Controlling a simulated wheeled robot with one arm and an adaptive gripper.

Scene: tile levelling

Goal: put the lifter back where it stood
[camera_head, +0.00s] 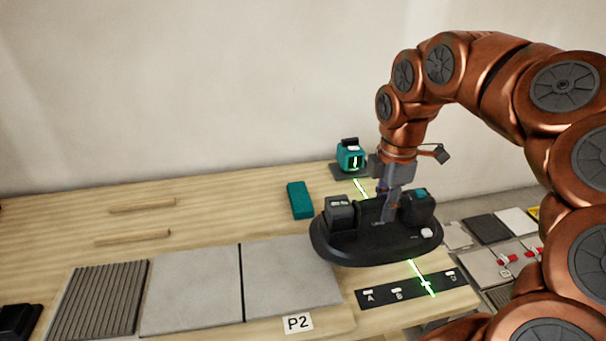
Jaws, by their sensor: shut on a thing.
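The lifter (345,243) is a black oval plate with two dark blocks on top and a small white button at its right. My gripper (388,214) comes down from above between the two blocks and is shut on the lifter's middle. The fingertips and the grip itself are partly hidden by the lifter's blocks. The lifter looks about level, over the right part of the wooden bench (210,218), behind the black lettered strip. I cannot tell whether its underside touches the bench.
A teal laser level (350,158) stands behind, its green line running towards the lettered strip (385,293). A teal block (299,200) lies left of the lifter. Grey tiles (190,290), a ribbed tile (97,302) and a P2 label (298,323) are in front. Wooden sticks (142,205) lie left.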

